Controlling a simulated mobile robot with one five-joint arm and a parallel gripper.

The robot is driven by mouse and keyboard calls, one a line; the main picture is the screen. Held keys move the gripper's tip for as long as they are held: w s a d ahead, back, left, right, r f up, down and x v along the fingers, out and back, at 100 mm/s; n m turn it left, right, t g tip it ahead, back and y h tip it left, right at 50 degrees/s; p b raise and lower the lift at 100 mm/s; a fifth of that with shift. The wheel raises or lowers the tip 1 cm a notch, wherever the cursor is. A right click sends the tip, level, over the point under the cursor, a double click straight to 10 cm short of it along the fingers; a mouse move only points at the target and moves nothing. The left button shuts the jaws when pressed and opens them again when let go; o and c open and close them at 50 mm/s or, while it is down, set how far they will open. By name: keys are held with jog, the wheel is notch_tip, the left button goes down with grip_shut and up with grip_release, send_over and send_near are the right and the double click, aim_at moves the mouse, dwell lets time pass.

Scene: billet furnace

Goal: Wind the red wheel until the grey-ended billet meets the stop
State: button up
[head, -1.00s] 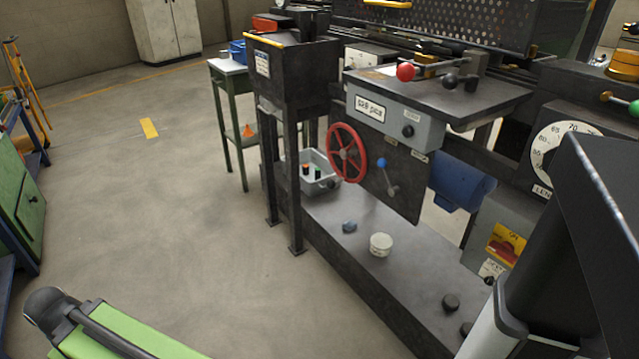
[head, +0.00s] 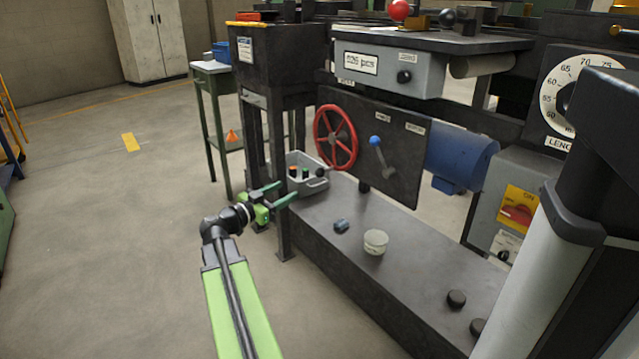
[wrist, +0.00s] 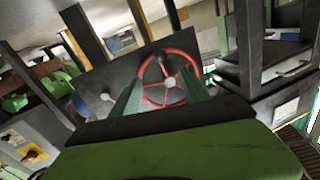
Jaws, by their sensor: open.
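The tips in the wrist view (wrist: 168,92) overlap the wheel's lower rim, but I cannot tell the gap there. I cannot make out the grey-ended billet or the stop in these frames.
A blue-knobbed lever (head: 376,141) is right of the wheel. A pale round tin (head: 375,242) sits on the machine's base ledge (head: 330,225).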

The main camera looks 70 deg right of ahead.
aim_at(317, 174)
jog(key=x, duration=1.7)
jog(key=shift+d+r, duration=0.1)
jog(key=shift+d, duration=0.1)
jog(key=c, duration=1.1)
grip_shut()
